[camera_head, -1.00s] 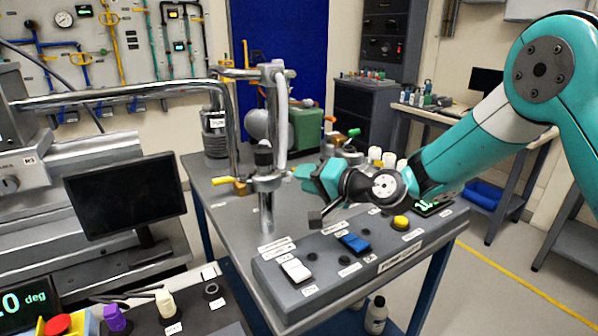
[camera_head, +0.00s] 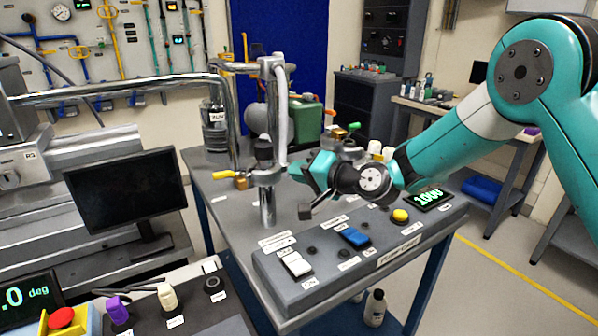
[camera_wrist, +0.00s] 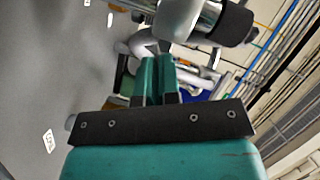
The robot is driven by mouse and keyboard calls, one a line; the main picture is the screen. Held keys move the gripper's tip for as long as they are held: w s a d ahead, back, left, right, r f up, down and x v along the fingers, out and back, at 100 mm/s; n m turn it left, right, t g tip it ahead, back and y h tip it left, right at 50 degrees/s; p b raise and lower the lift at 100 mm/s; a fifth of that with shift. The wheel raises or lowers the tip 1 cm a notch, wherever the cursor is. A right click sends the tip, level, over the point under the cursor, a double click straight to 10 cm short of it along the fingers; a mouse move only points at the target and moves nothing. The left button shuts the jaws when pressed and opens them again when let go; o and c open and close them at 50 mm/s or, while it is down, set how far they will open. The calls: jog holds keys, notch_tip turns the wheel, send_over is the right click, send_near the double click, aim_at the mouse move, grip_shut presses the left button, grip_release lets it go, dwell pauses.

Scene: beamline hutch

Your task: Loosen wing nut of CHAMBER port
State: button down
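My gripper (camera_head: 297,172) reaches in from the right at the chrome pipework above the grey table. In the wrist view its two teal fingers (camera_wrist: 158,72) lie side by side with hardly any gap, and I see nothing clearly between them. The fingertips are close to the pipework, and I cannot tell if they touch it. A chrome post with a black collar (camera_head: 264,152) stands left of the gripper. A yellow-handled brass fitting (camera_head: 232,177) sits left of that post. I cannot make out a wing nut or a CHAMBER label; the gripper may hide them.
A control panel (camera_head: 374,260) with switches, a yellow button (camera_head: 400,215) and a green readout (camera_head: 430,197) lies along the table's near edge. A dark monitor (camera_head: 125,200) stands at left. Green equipment (camera_head: 306,122) stands behind the pipework. Bare tabletop (camera_head: 228,212) shows at left.

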jog(key=n+h+b, duration=0.1)
jog(key=n, duration=0.1)
jog(key=n+t+h+b, duration=0.1)
jog(key=n+h, duration=0.1)
jog(key=n, duration=0.1)
jog(key=n+h+b, duration=0.1)
jog(key=n+b, duration=0.1)
jog(key=n, duration=0.1)
jog(key=shift+s+a+r+h, duration=0.2)
jog(key=shift+a+r+h, duration=0.15)
jog(key=shift+h, duration=0.05)
jog(key=shift+t, duration=0.3)
dwell(0.3)
jog(key=c, duration=1.3)
grip_release()
jog(key=shift+f, duration=0.1)
